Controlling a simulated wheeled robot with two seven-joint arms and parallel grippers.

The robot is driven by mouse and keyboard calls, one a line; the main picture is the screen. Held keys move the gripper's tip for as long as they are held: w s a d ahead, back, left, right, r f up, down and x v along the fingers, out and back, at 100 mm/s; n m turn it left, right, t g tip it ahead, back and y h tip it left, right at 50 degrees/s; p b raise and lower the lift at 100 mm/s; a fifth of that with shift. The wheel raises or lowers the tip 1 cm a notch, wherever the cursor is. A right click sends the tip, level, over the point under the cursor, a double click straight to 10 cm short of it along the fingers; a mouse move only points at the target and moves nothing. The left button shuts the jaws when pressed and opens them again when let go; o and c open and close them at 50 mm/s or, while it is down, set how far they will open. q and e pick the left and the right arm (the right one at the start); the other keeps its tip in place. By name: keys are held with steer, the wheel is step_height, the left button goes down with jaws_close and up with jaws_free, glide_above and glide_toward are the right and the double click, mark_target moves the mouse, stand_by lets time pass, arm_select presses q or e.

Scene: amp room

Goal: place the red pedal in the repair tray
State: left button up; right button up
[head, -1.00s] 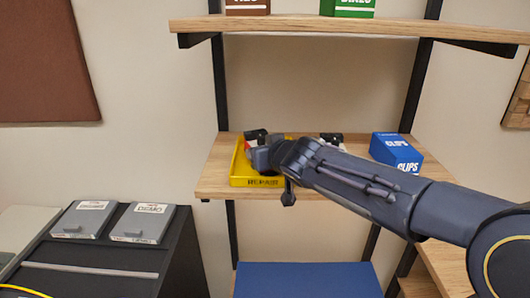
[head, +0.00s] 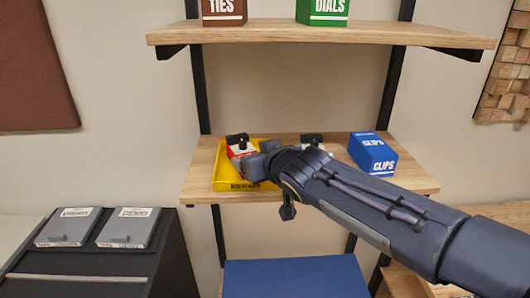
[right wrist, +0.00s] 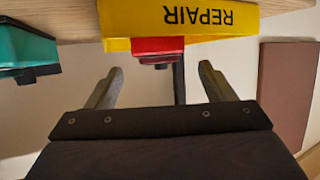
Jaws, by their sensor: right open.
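The red pedal (head: 242,149), with a white patch and a black top part, is in the yellow repair tray (head: 222,183) on the middle shelf. The right wrist view is upside down and shows the red pedal (right wrist: 158,47) behind the tray wall marked REPAIR (right wrist: 190,18). My right gripper (head: 262,162) is at the tray's right side, just beside the pedal, and hides part of both. In the wrist view its two fingers (right wrist: 161,70) are spread, with nothing held between them. My left gripper is out of view.
A dark-topped pedal (head: 312,139) stands right of the tray, mostly hidden by my arm; a teal one (right wrist: 25,50) shows in the wrist view. A blue CLIPS box (head: 373,153) is further right. The shelf above (head: 300,36) holds TIES and DIALS boxes.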

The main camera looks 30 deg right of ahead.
steer(key=v, duration=0.4)
steer(key=shift+s+r, duration=0.1)
steer(key=shift+s, duration=0.15)
stand_by(0.3)
